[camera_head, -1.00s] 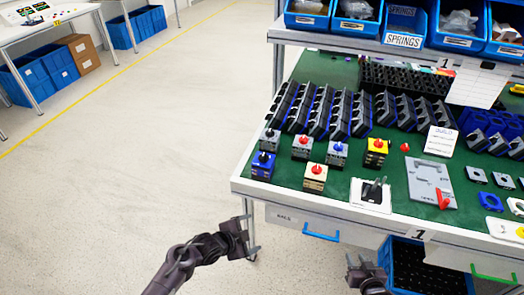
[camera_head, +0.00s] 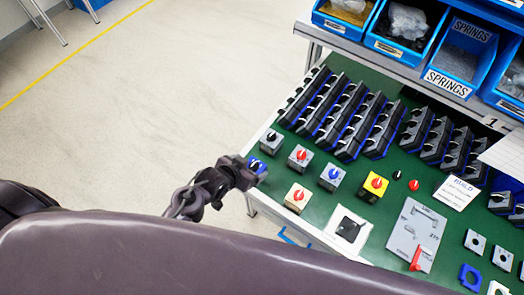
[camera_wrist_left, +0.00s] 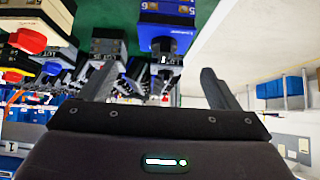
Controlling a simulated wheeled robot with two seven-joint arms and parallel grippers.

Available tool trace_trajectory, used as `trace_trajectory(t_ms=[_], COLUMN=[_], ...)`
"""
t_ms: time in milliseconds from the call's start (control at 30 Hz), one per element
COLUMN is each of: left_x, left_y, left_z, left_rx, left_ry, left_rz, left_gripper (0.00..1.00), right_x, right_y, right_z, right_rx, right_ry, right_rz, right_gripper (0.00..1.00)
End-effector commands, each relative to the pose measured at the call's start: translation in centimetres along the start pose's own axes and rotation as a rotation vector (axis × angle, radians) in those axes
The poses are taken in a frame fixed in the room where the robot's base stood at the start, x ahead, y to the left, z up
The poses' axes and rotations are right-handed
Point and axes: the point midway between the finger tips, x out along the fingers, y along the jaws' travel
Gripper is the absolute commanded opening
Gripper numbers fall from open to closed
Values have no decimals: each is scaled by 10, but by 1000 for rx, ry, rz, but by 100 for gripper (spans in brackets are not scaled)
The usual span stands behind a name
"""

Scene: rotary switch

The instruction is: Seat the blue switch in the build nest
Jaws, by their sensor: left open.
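The blue switch (camera_head: 258,166) stands at the left front corner of the green bench top, partly hidden by my left gripper (camera_head: 246,172). In the left wrist view the blue switch (camera_wrist_left: 168,32) lies beyond and between the two spread fingers (camera_wrist_left: 158,82), with a gap to them. My left gripper is open and empty. The build nest appears to be the grey plate (camera_head: 408,228) with a red lever (camera_head: 416,260) at the front right; I see no switch in it. My right gripper is out of view.
Grey switches (camera_head: 271,140), a cream switch (camera_head: 298,196) and a yellow switch (camera_head: 374,186) stand close by. Rows of dark housings (camera_head: 340,115) fill the back. A black-and-white fixture (camera_head: 348,228) sits left of the plate. My dark arm covers the foreground.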

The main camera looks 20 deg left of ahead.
Motion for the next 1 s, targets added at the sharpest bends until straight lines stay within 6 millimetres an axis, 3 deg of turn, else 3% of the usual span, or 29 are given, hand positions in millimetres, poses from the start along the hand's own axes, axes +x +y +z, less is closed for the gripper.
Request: trace_trajectory(t_ms=[467,800,1000], left_x=[34,71,76], left_y=[0,-2,-1], left_z=[-1,3,4], left_rx=[2,3,3], left_ry=[1,2,3], left_rz=[2,1,2], left_gripper=[84,84,84], right_x=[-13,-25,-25], right_y=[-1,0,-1], right_z=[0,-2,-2], right_rx=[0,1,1], right_ry=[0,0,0], right_rz=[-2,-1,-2], right_gripper=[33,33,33])
